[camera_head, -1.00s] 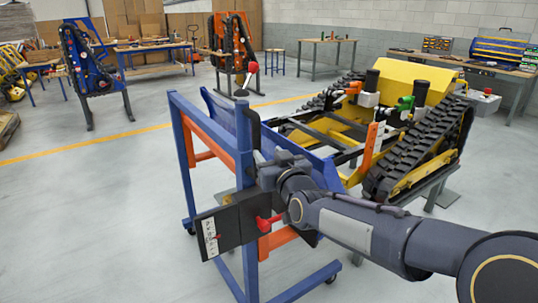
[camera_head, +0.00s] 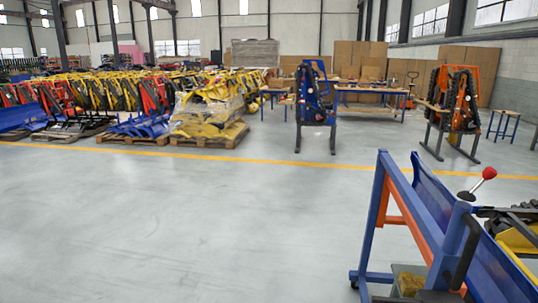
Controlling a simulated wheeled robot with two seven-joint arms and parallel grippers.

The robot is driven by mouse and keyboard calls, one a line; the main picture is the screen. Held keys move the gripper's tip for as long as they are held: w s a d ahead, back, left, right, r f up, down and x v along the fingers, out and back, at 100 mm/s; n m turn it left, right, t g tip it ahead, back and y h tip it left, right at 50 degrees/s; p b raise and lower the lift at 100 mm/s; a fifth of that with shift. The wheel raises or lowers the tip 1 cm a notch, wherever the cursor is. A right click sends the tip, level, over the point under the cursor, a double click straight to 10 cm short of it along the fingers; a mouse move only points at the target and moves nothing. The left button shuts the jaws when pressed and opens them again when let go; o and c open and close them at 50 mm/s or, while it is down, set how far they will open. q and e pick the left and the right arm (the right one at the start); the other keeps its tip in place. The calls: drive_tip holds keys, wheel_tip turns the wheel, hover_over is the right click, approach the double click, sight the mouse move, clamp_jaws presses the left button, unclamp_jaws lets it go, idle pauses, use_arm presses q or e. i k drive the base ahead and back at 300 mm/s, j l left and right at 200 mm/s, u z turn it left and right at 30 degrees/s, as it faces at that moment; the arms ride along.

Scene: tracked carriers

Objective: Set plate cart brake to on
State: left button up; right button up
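The plate cart (camera_head: 402,212), a blue and orange frame, stands at the lower right and is cut off by the picture's right and bottom edges. A blue plate (camera_head: 437,196) leans along it. A lever with a red ball knob (camera_head: 489,173) tilts up to the right at the top of the cart's near post. I cannot tell from this view whether it is the brake or how it is set. A black bar-like handle (camera_head: 463,256) runs down beside the near post. Neither of my grippers is in view.
The grey floor (camera_head: 180,215) left of the cart is clear up to a yellow line. Beyond it stand pallets of yellow machine parts (camera_head: 205,118), a blue rack (camera_head: 315,100) and an orange rack (camera_head: 455,105). Part of a tracked carrier (camera_head: 518,240) shows at the right edge.

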sight(489, 173)
drive_tip(key=z, duration=1.45)
